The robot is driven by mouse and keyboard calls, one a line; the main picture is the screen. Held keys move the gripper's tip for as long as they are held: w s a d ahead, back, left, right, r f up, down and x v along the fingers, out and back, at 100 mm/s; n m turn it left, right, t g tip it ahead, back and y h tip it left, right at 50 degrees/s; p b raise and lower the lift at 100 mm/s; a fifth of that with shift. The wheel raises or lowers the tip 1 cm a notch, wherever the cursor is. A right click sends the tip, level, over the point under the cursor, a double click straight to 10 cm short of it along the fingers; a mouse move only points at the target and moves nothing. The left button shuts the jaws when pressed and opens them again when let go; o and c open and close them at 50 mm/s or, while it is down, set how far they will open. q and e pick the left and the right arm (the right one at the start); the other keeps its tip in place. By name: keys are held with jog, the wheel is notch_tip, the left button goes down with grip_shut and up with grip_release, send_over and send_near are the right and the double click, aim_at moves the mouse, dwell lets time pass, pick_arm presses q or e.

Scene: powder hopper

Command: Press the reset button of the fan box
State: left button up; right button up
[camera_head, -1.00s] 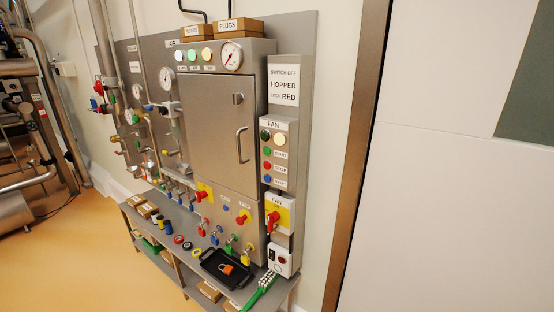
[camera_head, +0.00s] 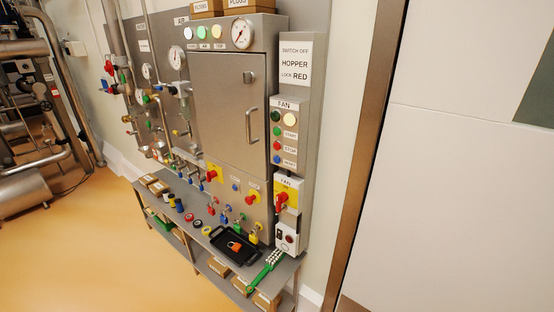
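The fan box (camera_head: 284,135) is a narrow grey box with a "FAN" label at its top, on the right side of the steel panel in the head view. Below the label are a dark green lamp (camera_head: 275,116) and a lit cream lamp (camera_head: 289,119). Under these stand a green button (camera_head: 277,131) beside a start label, a red button (camera_head: 277,145) beside a stop label, and a blue button (camera_head: 277,160). The blue button's label (camera_head: 289,162) is too small to read surely. Neither of my grippers shows.
Below, a red rotary switch (camera_head: 281,200) sits on a yellow plate. A shelf (camera_head: 180,200) holds a black tray (camera_head: 222,250) with an orange padlock (camera_head: 235,246), and a green brush (camera_head: 262,272). A brown door frame (camera_head: 366,150) stands to the right. The orange floor at left is clear.

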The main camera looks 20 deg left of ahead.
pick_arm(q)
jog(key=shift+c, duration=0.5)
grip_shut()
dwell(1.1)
